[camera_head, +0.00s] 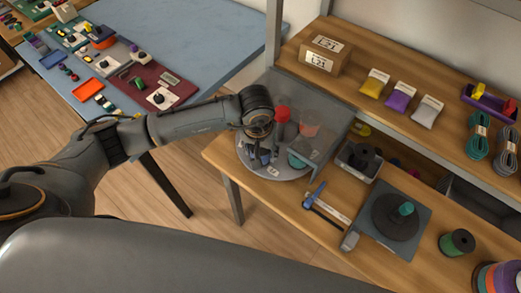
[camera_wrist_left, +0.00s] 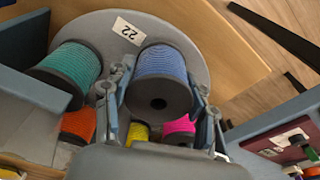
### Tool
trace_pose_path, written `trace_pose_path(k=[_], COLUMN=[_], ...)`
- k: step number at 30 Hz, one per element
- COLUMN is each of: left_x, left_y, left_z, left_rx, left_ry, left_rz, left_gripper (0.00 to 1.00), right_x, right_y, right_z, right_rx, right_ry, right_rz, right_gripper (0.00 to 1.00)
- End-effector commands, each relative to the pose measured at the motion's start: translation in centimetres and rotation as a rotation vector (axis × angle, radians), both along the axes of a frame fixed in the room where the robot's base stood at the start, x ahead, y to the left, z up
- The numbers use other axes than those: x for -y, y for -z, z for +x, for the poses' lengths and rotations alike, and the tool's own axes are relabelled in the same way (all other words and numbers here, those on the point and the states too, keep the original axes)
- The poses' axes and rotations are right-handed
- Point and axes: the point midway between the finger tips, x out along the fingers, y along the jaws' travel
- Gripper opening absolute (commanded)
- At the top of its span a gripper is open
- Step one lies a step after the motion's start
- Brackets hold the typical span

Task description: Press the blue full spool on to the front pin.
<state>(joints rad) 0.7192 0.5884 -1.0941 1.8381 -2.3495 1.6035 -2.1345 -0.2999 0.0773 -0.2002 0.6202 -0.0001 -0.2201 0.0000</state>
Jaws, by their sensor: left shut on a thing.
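The blue spool (camera_wrist_left: 162,78), with dark flanges and a dark hub hole, sits between the two fingers of my left gripper (camera_wrist_left: 163,88) in the left wrist view. The fingers are shut on its sides. Behind it is a round grey plate (camera_wrist_left: 100,28) with a label reading 22. In the head view my left gripper (camera_head: 259,152) is low over that plate (camera_head: 278,174), and the arm largely hides the spool. The front pin cannot be made out, so I cannot tell whether the spool is on it. My right gripper is not in view.
In the left wrist view a teal spool (camera_wrist_left: 72,68) stands close to the left, with orange (camera_wrist_left: 78,125), yellow (camera_wrist_left: 138,132) and pink (camera_wrist_left: 180,126) spools below. In the head view a clear panel (camera_head: 330,110) stands beside the plate. A blue-handled tool (camera_head: 315,195) lies to the right.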

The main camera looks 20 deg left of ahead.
Motion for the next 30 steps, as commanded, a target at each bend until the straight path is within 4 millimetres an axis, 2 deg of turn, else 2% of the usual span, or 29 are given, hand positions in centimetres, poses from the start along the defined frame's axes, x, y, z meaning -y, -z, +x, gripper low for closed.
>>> trace_pose_path(k=[6, 7, 10, 18, 20, 21, 30], left_x=[-0.01, -0.01, -0.01, -0.01, -0.01, -0.01, 0.0], left_y=[0.0, 0.01, 0.01, 0.02, 0.04, 0.04, 0.02], left_z=[-0.01, -0.01, -0.01, -0.02, -0.02, -0.02, -0.02], left_rx=[0.0, 0.0, 0.0, -0.001, -0.001, -0.001, -0.001], left_ry=[0.0, 0.0, 0.0, 0.0, 0.0, 0.0, 0.0], left_rz=[0.0, 0.0, 0.0, 0.0, 0.0, 0.0, 0.0], left_gripper=[0.24, 0.61, 0.81, 0.83, 0.95, 0.98, 0.98], right_x=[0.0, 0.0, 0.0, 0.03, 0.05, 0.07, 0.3], right_y=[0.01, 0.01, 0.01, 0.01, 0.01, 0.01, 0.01], right_z=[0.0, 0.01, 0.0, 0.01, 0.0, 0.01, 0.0], right_rx=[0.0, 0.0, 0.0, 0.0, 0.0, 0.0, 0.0], right_ry=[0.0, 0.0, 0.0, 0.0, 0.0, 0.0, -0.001], right_rz=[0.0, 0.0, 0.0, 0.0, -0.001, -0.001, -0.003], right_gripper=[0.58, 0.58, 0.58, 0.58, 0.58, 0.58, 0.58])
